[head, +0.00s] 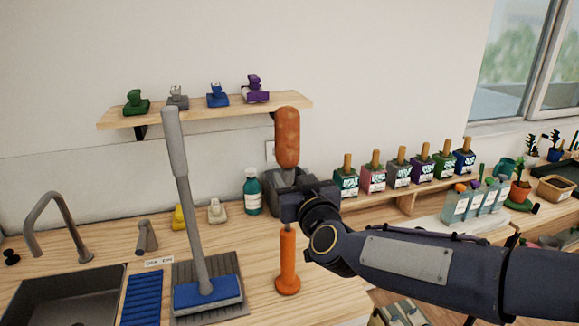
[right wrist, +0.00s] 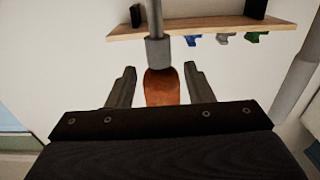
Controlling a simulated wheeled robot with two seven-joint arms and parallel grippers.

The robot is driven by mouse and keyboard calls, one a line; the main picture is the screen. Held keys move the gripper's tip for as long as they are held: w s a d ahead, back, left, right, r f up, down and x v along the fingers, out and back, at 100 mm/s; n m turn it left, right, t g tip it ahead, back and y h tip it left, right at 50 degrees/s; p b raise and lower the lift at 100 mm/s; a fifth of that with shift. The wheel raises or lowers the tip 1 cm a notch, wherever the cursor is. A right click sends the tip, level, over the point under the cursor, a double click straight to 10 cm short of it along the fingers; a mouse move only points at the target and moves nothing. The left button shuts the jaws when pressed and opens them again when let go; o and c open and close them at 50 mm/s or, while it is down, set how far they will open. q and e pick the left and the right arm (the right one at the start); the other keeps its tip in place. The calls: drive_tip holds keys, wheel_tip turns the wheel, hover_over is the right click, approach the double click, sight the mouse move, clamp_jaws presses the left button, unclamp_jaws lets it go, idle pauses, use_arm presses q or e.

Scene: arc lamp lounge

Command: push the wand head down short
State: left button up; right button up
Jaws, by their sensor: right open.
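The wand stands upright on the counter in the head view. It has a rounded orange-brown head (head: 287,135) on top and an orange flared base (head: 287,265) below. My right gripper (head: 287,192) is at the wand just under the head and hides part of its middle. In the right wrist view, which appears upside down, the open fingers (right wrist: 160,86) stand on either side of the head (right wrist: 162,90), with visible gaps. A grey collar (right wrist: 158,52) and thin rod (right wrist: 155,20) run from the head. My left gripper is not in view.
A grey-handled mop with a blue head (head: 207,292) stands on a ribbed mat left of the wand. A teal bottle (head: 252,192) is behind. A shelf (head: 205,111) with small colored items is on the wall. Several labelled jars (head: 397,172) line the right; a sink (head: 60,298) is left.

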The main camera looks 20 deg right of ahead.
sight(290, 173)
drive_tip(key=shift+w+f, duration=0.1)
drive_tip(key=shift+w, duration=2.3)
drive_tip(key=shift+c, duration=0.4)
